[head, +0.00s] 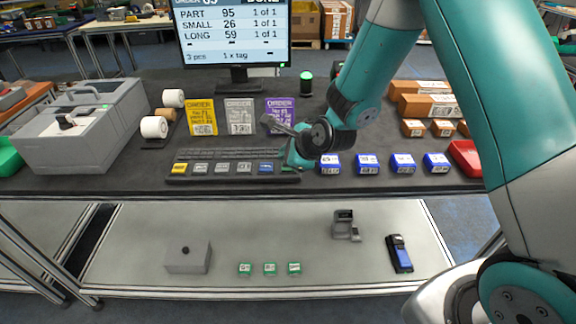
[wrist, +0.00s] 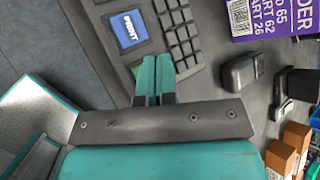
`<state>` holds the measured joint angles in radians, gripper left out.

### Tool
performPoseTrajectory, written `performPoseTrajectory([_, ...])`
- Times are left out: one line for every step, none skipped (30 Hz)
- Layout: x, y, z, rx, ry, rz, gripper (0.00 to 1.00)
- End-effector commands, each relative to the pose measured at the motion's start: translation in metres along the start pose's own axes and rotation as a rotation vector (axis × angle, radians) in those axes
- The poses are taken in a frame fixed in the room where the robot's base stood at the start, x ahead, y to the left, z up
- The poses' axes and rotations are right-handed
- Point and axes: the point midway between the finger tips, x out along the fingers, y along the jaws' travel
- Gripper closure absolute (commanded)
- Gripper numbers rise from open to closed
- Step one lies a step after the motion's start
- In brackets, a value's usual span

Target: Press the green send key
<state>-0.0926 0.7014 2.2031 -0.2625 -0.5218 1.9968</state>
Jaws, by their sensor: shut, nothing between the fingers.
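The keyboard (head: 232,179) lies near the table's front edge. Its large keys run from yellow at the left to the blue print key (head: 266,168) at the right, which reads PRINT in the wrist view (wrist: 130,29). My gripper (head: 289,164) is shut and empty, pointing down over the keyboard's right end. In the wrist view its teal fingertips (wrist: 155,62) lie together just past the print key. A sliver of the green send key (wrist: 135,67) shows beside the fingers, which hide most of it. I cannot tell whether the fingertips touch it.
Several blue-and-white boxes (head: 367,163) stand in a row right of the keyboard. Order cards (head: 239,116) stand behind it, with a monitor (head: 233,35) and a green-lit lamp (head: 306,84) farther back. A grey printer (head: 78,128) is at the left. A dark scanner-like device (wrist: 241,72) lies near the keyboard.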

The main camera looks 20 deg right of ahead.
Motion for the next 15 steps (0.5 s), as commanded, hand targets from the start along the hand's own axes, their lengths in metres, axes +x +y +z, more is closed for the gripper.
performPoseTrajectory([0.0, 0.0, 0.0, 0.0, 0.0, 0.0, 1.0])
performPoseTrajectory([0.0, 0.0, 0.0, 0.0, 0.0, 0.0, 1.0])
performPoseTrajectory([0.0, 0.0, 0.0, 0.0, 0.0, 0.0, 1.0])
performPoseTrajectory([0.0, 0.0, 0.0, 0.0, 0.0, 0.0, 1.0])
performPoseTrajectory([0.0002, 0.0001, -0.0001, 0.0, 0.0, 0.0, 1.0])
performPoseTrajectory([0.0006, 0.0004, -0.0005, 0.0, 0.0, 0.0, 1.0])
performPoseTrajectory([0.0011, 0.0008, -0.0009, 0.0, 0.0, 0.0, 1.0])
performPoseTrajectory([0.0017, 0.0013, -0.0014, 0.0, 0.0, 0.0, 1.0])
performPoseTrajectory([0.0027, 0.002, -0.0022, 0.0, 0.0, 0.0, 1.0])
performPoseTrajectory([0.0036, 0.0027, -0.0029, 0.0, 0.0, 0.0, 1.0])
performPoseTrajectory([0.0044, 0.0032, -0.0035, 0.0, 0.0, 0.0, 1.0])
performPoseTrajectory([0.0054, 0.0039, -0.0043, 0.0, 0.0, 0.0, 1.0])
performPoseTrajectory([0.0059, 0.0043, -0.0047, 0.0, 0.0, 0.0, 1.0])
performPoseTrajectory([0.0062, 0.0044, -0.0049, 0.0, 0.0, 0.0, 1.0])
performPoseTrajectory([0.0062, 0.0044, -0.0049, 0.0, 0.0, 0.0, 1.0])
